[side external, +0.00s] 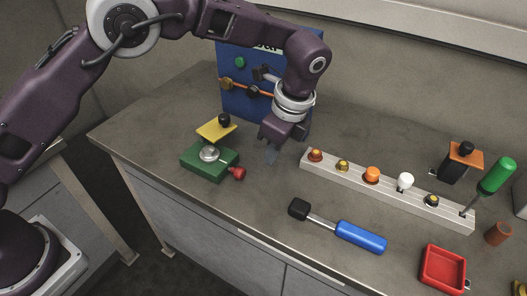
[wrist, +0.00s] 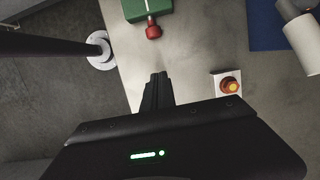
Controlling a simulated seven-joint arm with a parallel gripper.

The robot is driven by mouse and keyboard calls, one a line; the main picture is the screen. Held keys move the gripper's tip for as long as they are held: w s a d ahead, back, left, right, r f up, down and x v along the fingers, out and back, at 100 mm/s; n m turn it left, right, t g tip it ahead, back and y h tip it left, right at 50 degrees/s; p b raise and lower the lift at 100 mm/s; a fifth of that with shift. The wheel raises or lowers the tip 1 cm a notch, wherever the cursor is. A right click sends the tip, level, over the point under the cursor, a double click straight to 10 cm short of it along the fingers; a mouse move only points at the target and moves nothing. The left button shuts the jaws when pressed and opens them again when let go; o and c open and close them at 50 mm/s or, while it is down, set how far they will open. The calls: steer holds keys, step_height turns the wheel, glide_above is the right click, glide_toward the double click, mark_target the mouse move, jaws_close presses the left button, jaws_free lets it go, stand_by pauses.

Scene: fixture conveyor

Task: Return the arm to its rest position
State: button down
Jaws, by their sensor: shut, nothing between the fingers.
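My arm reaches in from the upper left in the side external view. My gripper (side external: 272,154) hangs above the grey worktop (side external: 180,112), between the green block fixture and the left end of the pale rail. In the wrist view the fingers of my gripper (wrist: 158,80) are together and hold nothing. The gripper appears apart from the objects around it.
A green fixture (side external: 209,162) with a red knob stands left of my gripper. A blue panel (side external: 236,97) stands behind. A pale rail (side external: 387,196) with several knobs lies to the right. A blue-handled tool (side external: 361,237) and red tray (side external: 442,268) lie in front.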

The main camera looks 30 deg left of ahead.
steer(key=s+a+r+n+t+h, duration=0.1)
steer(key=s+a+r+n, duration=0.4)
steer(key=r, duration=0.4)
steer(key=s+a+r+n+t+h, duration=0.1)
steer(key=s+a+r+n, duration=0.35)
steer(key=a+r, duration=0.35)
steer(key=s+a+n+t, duration=0.1)
steer(key=s+n, duration=0.3)
steer(key=s, duration=0.5)
steer(key=s+a+n+t, duration=0.2)
steer(key=s+a+n, duration=0.2)
steer(key=s, duration=0.5)
steer(key=shift+s+a+t+h, duration=0.25)
steer(key=shift+s+t+h, duration=0.05)
steer(key=shift+s+h, duration=0.1)
